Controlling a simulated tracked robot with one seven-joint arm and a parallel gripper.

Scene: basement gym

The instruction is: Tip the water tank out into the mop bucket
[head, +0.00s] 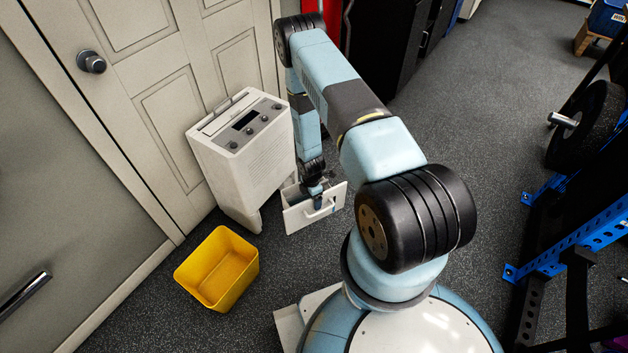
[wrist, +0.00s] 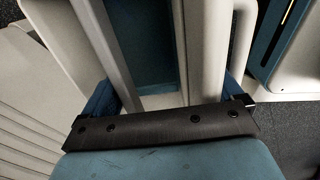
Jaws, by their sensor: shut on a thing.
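The water tank (head: 298,217) is a white open-topped box with a handle on its front panel. It is low beside the foot of the white dehumidifier (head: 240,150), at its right in the head view; whether part of it is still inside the unit is hard to tell. My gripper (head: 316,190) reaches down from above and is shut on the tank. In the wrist view, the fingers (wrist: 168,92) stand either side of pale bars, with a dark blue area between them. The yellow mop bucket (head: 218,270) stands upright on the floor to the left, apart from the tank, and looks empty.
A panelled door (head: 150,95) and grey wall stand behind the dehumidifier and bucket. Black cabinets (head: 385,45) are at the back. A blue and black weight rack (head: 580,235) stands at the right. The dark speckled floor (head: 480,110) between is clear.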

